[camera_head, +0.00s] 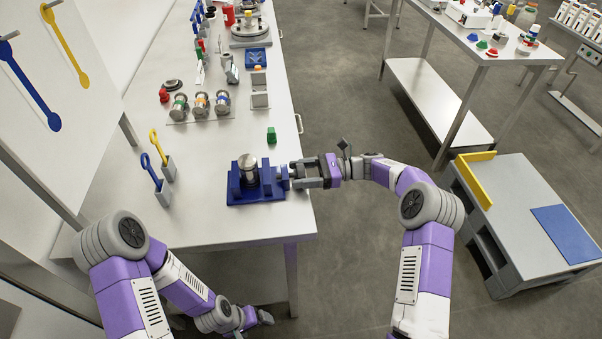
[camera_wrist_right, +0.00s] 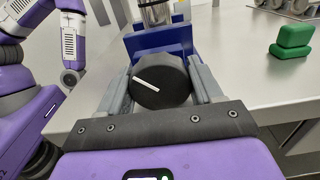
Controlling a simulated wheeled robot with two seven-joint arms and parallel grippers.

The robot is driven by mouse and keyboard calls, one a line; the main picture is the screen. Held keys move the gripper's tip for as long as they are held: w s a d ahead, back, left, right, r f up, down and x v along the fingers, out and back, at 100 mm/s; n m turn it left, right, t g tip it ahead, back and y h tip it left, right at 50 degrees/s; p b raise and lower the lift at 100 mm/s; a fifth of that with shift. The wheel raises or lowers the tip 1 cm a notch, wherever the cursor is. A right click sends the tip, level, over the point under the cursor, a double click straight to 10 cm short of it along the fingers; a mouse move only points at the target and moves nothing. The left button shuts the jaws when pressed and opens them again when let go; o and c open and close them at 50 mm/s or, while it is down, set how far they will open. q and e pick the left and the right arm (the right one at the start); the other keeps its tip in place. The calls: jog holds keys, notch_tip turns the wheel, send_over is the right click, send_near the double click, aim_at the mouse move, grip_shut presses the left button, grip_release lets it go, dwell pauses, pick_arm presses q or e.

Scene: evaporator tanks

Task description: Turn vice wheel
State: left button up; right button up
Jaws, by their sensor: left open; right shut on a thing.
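The blue vice (camera_head: 256,192) stands near the right edge of the long table, with a metal cylinder (camera_head: 248,170) between its jaws. Its wheel, a round black knob with a white line (camera_wrist_right: 160,82), shows in the right wrist view; the line tilts slightly down to the right. My right gripper (camera_head: 297,174) reaches the vice from the right and is shut on the wheel, one finger on each side in the right wrist view (camera_wrist_right: 161,92). In the head view the gripper hides most of the wheel. My left gripper (camera_head: 262,316) hangs low beside the table's front, empty and away from the vice.
A green block (camera_head: 271,135) stands just behind the vice. Blue and yellow tools (camera_head: 155,170) in holders stand to the left. A low grey platform (camera_head: 520,220) is on the right. Table front is clear.

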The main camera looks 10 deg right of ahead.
jog(key=n+b, duration=0.1)
jog(key=n, duration=0.3)
jog(key=o, duration=1)
jog(key=shift+o, duration=0.2)
jog(key=d+p, duration=0.1)
jog(key=d, duration=0.6)
jog(key=shift+d, duration=0.3)
